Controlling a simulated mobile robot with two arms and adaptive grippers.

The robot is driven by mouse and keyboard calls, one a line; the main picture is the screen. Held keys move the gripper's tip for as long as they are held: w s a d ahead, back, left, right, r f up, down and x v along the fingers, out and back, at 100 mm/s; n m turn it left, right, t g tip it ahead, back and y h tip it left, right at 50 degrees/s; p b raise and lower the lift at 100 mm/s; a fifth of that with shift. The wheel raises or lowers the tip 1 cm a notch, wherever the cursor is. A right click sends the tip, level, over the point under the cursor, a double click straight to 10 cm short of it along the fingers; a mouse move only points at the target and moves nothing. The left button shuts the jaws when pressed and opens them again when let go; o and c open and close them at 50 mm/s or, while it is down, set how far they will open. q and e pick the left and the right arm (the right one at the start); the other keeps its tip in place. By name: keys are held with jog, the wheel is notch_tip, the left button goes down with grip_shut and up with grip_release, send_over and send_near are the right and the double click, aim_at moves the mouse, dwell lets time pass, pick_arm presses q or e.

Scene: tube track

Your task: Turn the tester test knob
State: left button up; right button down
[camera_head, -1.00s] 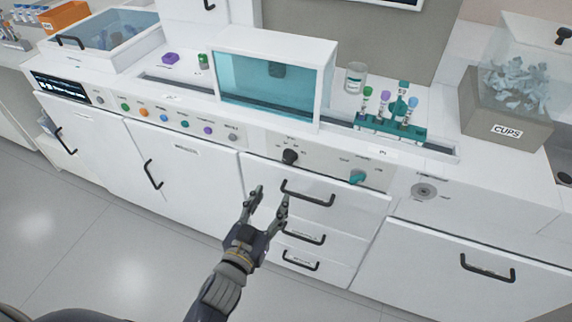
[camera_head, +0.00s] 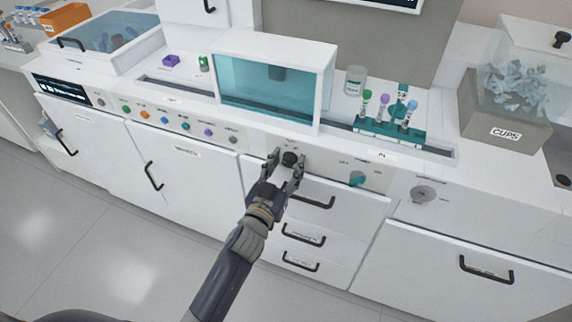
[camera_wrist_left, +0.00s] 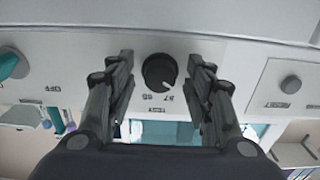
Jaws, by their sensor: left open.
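The black test knob (camera_head: 290,158) sits on the light front panel below the teal-windowed tester box (camera_head: 270,85). In the left wrist view the knob (camera_wrist_left: 160,72) shows with a white pointer line and the printed word TEST beside it. My left gripper (camera_head: 286,160) is open, its fingers on either side of the knob. In the left wrist view the gripper (camera_wrist_left: 160,78) has a finger on each side with gaps to the knob, so it does not grip it. My right gripper is not in view.
A teal lever knob (camera_head: 357,179) is on the same panel to the right. Coloured buttons (camera_head: 185,127) line the panel to the left. Drawer handles (camera_head: 310,200) stick out below. A teal rack with tubes (camera_head: 390,130) stands on the counter. A RESET button (camera_wrist_left: 291,82) is nearby.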

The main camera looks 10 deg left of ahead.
pick_arm(q)
jog(key=c, duration=0.9)
